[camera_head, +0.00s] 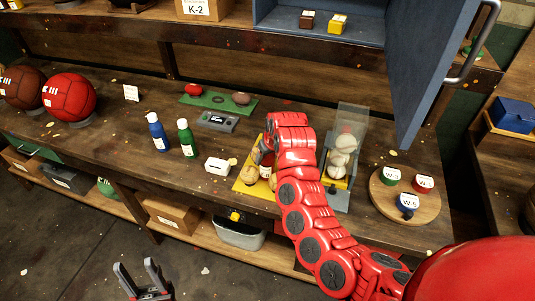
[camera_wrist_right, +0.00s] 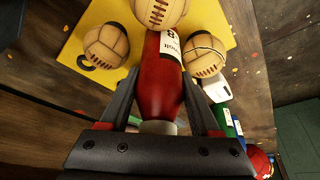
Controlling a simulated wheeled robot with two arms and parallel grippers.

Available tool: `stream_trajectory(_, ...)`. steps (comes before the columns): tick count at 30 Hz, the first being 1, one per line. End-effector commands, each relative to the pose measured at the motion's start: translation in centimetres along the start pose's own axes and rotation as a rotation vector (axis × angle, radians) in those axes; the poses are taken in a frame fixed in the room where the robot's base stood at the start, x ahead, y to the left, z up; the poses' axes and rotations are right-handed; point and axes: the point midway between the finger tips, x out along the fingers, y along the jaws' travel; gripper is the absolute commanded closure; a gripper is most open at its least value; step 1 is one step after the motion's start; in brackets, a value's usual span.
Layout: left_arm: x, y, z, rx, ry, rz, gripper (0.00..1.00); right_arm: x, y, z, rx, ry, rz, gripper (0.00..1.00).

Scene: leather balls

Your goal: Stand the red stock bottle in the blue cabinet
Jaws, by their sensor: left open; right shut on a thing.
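The red stock bottle (camera_wrist_right: 157,85) stands out between the fingers of my right gripper (camera_wrist_right: 160,95) in the right wrist view, with a white label and a pale end near the palm. My right gripper is shut on it. In the head view my red right arm hides most of that gripper and bottle, over the yellow board (camera_head: 243,184). The blue cabinet (camera_head: 295,34) is at the top of the head view, its door (camera_head: 428,65) swung open to the right. A brown block and a yellow block sit inside. My left gripper (camera_head: 143,272) is open and empty, low over the floor.
Several tan balls (camera_wrist_right: 106,45) surround the bottle on the yellow board. A clear dispenser (camera_head: 345,145) with balls stands right of my arm. Blue (camera_head: 158,135) and green (camera_head: 187,140) bottles stand left. A round wooden board (camera_head: 405,197) holds three labelled pots. The cabinet floor has bare room.

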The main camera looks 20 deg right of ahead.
Motion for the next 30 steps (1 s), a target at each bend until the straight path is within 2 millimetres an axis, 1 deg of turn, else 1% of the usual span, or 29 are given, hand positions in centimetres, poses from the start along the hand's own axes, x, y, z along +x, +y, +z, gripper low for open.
stream_trajectory(5, -0.1, 0.0, 0.0, 0.0, 0.0, 0.0, 0.5, 0.0, 0.1, -0.1, 0.0, 0.003, 0.002, 1.0)
stream_trajectory(9, -0.4, 0.0, 0.1, 0.0, 0.0, 0.0, 0.5, 0.4, 0.1, 0.1, 0.001, 0.003, 0.002, 1.0)
stream_trajectory(10, -0.3, 0.0, 0.1, 0.0, 0.0, 0.0, 0.5, 0.3, 0.1, 0.1, 0.001, 0.002, 0.002, 0.33)
stream_trajectory(14, -0.3, 0.0, 0.1, 0.0, 0.0, 0.0, 0.5, 0.3, 0.1, 0.1, 0.001, 0.002, 0.002, 0.09)
stream_trajectory(15, -0.3, 0.0, 0.1, 0.0, 0.0, 0.0, 0.5, 0.3, 0.1, 0.1, 0.001, 0.002, 0.002, 0.07)
stream_trajectory(23, -0.2, 0.0, 0.0, 0.0, 0.0, 0.0, 0.5, 0.2, 0.1, 0.0, 0.001, 0.002, 0.002, 0.07)
stream_trajectory(25, 0.1, 0.0, 0.0, 0.0, 0.0, 0.0, 0.5, -0.2, 0.1, -0.1, 0.001, 0.002, 0.001, 0.07)
stream_trajectory(27, -0.4, 0.0, 0.1, 0.0, 0.0, 0.0, 0.5, -0.5, 0.0, -0.2, 0.0, 0.006, 0.003, 0.07)
stream_trajectory(30, -0.9, 0.1, 0.2, 0.0, 0.0, 0.0, 0.5, -1.6, 0.0, -0.2, -0.001, 0.007, 0.004, 0.07)
